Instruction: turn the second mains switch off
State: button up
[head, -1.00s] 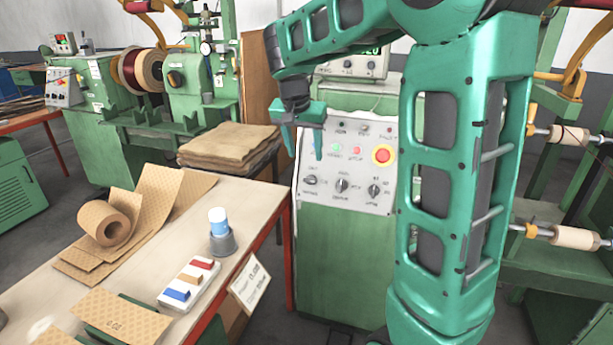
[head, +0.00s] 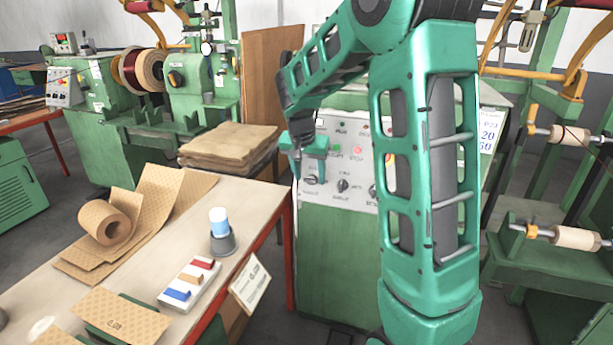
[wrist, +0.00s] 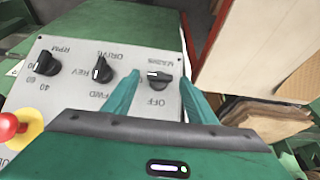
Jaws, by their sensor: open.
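The mains switch (wrist: 159,82) is a black rotary knob on the grey control panel (wrist: 100,45) of the green cabinet. In the wrist view the panel appears upside down. "MAINS" is printed above the knob and "OFF" below it, and its white mark points left in the picture. My gripper (wrist: 160,73) is open, with one green finger on each side of the knob; I cannot tell whether they touch it. In the head view my gripper (head: 311,170) is at the panel's left side, over the mains knob (head: 312,181).
The drive knob (wrist: 102,70) and RPM knob (wrist: 46,64) sit beside the mains knob. A red emergency stop (wrist: 10,126) is at the wrist view's left edge. A bench (head: 150,270) with paper rolls stands left of the cabinet, and a brown stack (head: 228,145) lies behind it.

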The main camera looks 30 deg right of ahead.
jog(key=c, duration=1.1)
jog(key=shift+w+a, duration=0.1)
jog(key=shift+w+a+n+g+h, duration=0.2)
jog(key=shift+n+g+h, duration=0.3)
jog(key=shift+n, duration=0.05)
jog(key=shift+w+a+n+g+h, duration=0.15)
jog(key=shift+n+g+h, duration=0.35)
jog(key=shift+n, duration=0.05)
jog(key=n+h, duration=0.1)
jog(key=g+h, duration=0.1)
jog(key=n+g, duration=0.1)
jog(key=shift+w+a+f+n+h, duration=0.3)
jog(key=shift+a+h, duration=0.05)
jog(key=shift+h, duration=0.05)
jog(key=shift+a+f+n+g+h, duration=0.2)
jog(key=shift+f+n+h, duration=0.1)
jog(key=shift+n+h, duration=0.8)
jog(key=shift+a+f+n+g+h, duration=0.1)
jog(key=shift+f+n+g+h, duration=0.15)
jog(key=shift+n+h, duration=0.9)
jog(key=shift+a+f+n+g+h, duration=0.15)
jog(key=shift+f+n+h, duration=0.15)
jog(key=shift+n+h, duration=0.8)
jog(key=shift+n, duration=0.25)
